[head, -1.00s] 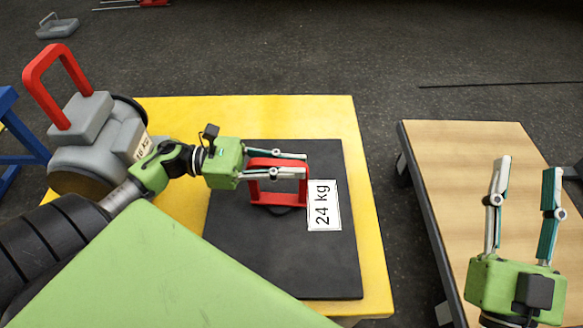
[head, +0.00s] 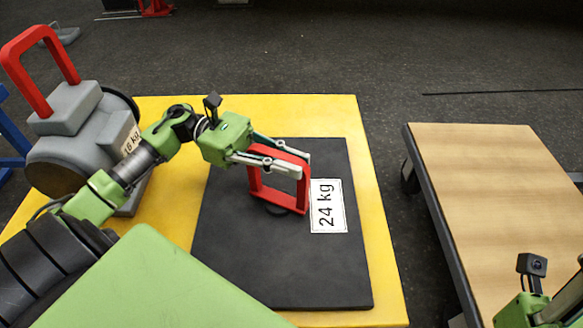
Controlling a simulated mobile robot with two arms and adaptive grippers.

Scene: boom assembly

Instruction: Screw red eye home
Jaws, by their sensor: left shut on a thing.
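The red eye (head: 302,193), a squared red loop, stands upright on the black plate (head: 265,270), beside a white "24 kg" label (head: 328,206). A dark round foot shows partly beneath it. My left gripper (head: 302,166) is shut on the red eye near its top bar, with a finger on each side. The eye's thread is hidden, so I cannot tell how deep it sits. Only part of my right gripper (head: 545,302) shows at the bottom right corner; its fingers are not visible.
The black plate lies on a yellow platform (head: 385,270). A grey motor-like unit (head: 75,150) with a red handle stands at the left, near my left arm. A wooden-topped table (head: 480,190) stands at the right, bare where visible. Dark floor separates it from the platform.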

